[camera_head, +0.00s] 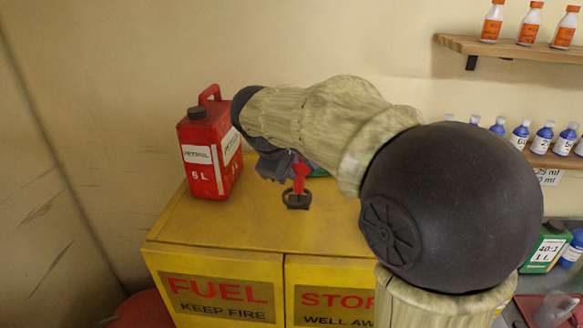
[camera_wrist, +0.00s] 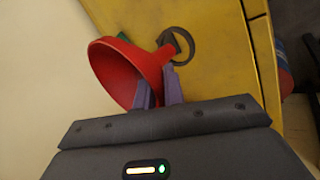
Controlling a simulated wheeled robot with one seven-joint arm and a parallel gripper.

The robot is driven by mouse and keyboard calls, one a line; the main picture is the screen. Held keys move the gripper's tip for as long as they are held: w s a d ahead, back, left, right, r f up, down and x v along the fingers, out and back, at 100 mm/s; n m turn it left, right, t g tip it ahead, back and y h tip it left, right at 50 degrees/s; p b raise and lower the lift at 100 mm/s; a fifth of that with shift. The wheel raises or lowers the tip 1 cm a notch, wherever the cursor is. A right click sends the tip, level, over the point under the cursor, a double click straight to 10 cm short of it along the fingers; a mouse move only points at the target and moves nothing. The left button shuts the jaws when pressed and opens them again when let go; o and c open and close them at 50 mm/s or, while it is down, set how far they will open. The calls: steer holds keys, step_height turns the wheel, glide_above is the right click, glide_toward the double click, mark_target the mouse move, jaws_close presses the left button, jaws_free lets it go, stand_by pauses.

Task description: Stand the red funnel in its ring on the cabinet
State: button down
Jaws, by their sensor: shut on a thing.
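The red funnel (camera_head: 299,172) is above the yellow cabinet (camera_head: 215,220), partly hidden by my arm in the head view. In the wrist view the funnel (camera_wrist: 122,72) shows its wide mouth to the left and its narrow end toward the dark ring (camera_wrist: 186,46). My gripper (camera_wrist: 158,90) is shut on the funnel, its purple-grey fingers at the funnel's side. In the head view the dark ring (camera_head: 298,201) stands on the cabinet top directly below the funnel. The spout's lower end overlaps the ring; I cannot tell whether it is inside.
A red petrol can (camera_head: 208,150) stands on the cabinet's back left, near my arm. A green thing (camera_head: 319,172) shows behind the funnel, mostly hidden. Shelves (camera_head: 490,46) with bottles are on the right wall. The cabinet top's front left is clear.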

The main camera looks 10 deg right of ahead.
step_height(320, 180, down, 7)
steer(key=b, duration=0.5)
steer(key=shift+b, duration=0.4)
stand_by(1.8)
steer(key=c, duration=1.4)
jaws_free()
steer(key=shift+f, duration=0.1)
steer(key=shift+w+r+p, duration=0.1)
steer(key=shift+r+p, duration=3.8)
steer(key=shift+r, duration=0.65)
